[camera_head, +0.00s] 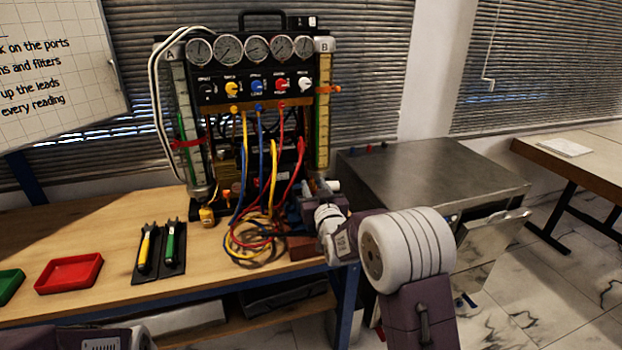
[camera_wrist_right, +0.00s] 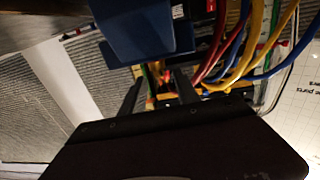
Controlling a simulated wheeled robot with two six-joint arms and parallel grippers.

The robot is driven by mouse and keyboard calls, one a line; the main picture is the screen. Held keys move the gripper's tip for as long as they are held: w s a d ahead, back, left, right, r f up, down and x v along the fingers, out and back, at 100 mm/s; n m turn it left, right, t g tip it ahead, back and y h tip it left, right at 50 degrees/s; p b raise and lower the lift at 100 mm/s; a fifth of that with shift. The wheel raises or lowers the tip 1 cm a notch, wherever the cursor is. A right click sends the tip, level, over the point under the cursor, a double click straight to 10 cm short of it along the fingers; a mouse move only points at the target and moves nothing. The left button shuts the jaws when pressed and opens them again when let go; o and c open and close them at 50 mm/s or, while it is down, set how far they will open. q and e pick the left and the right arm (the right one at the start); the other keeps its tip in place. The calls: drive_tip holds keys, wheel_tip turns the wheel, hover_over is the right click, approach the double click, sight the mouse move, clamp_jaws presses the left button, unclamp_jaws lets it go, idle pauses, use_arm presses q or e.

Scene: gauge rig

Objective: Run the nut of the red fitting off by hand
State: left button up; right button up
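The gauge rig (camera_head: 255,75) stands at the back of the wooden bench. A red hose hangs from the red fitting (camera_head: 282,107) on the rig's manifold, right of the yellow and blue ones. My right gripper (camera_head: 314,188) is low in front of the rig's right side, below that fitting. In the right wrist view its two dark fingers (camera_wrist_right: 157,92) stand apart. The fitting's nut is too small to make out. My left arm shows at the bottom left; its gripper is out of view.
Coiled yellow, blue and red hoses (camera_head: 262,238) lie before the rig. A blue block (camera_wrist_right: 135,25) is close by in the wrist view. Two tools (camera_head: 145,246) lie on a dark mat. A red tray (camera_head: 69,274) and a green tray (camera_head: 9,284) sit left.

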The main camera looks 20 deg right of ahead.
sight(313, 182)
drive_tip(key=w, duration=0.2)
drive_tip(key=shift+w+d, duration=0.15)
drive_tip(key=shift+w, duration=0.7)
clamp_jaws()
